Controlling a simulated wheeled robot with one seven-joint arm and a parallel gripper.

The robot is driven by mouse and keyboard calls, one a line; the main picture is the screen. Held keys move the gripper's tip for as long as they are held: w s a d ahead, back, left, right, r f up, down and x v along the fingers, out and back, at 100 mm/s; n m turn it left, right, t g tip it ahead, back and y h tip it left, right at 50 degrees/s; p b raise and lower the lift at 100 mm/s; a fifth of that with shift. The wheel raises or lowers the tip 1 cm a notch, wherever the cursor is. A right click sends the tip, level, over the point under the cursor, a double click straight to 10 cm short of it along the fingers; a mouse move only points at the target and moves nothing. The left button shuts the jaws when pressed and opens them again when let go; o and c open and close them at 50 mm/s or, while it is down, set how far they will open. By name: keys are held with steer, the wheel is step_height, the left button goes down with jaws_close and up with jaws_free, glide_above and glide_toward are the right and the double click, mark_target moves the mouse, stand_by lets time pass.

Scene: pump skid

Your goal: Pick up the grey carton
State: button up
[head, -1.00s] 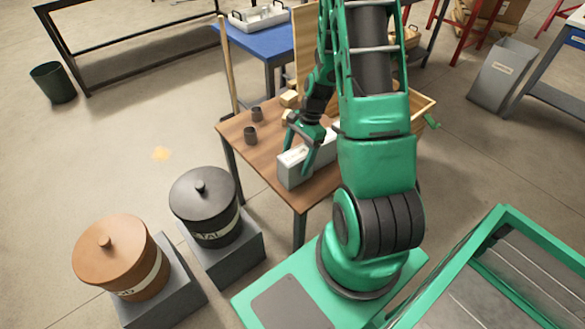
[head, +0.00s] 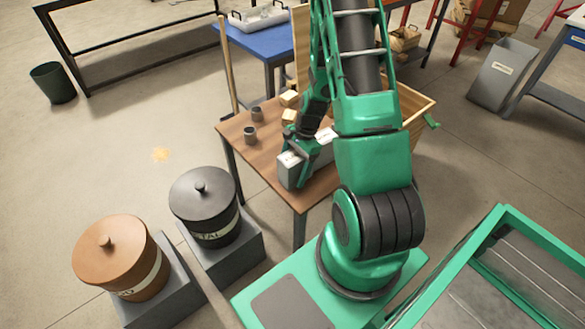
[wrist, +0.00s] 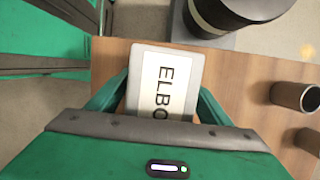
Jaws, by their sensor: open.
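The grey carton (head: 289,171) stands near the front edge of the wooden table (head: 262,170). In the wrist view the carton (wrist: 165,62) shows a white label reading "ELBO", its end hidden under my palm. My gripper (head: 301,150) is down at the carton. In the wrist view my gripper (wrist: 162,95) is open, with one green finger on each side of the carton. I cannot tell whether the fingers touch it.
Two dark cups (head: 250,133) stand on the table left of my gripper, with wooden blocks (head: 289,98) behind. A pale labelled surface (head: 326,135) shows behind my gripper, partly hidden. A black lidded bin (head: 203,205) and a brown one (head: 120,255) stand left of the table.

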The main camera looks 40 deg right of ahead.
steer(key=shift+f, duration=0.2)
steer(key=shift+c, duration=0.3)
steer(key=c, duration=1.4)
steer(key=shift+r, duration=0.1)
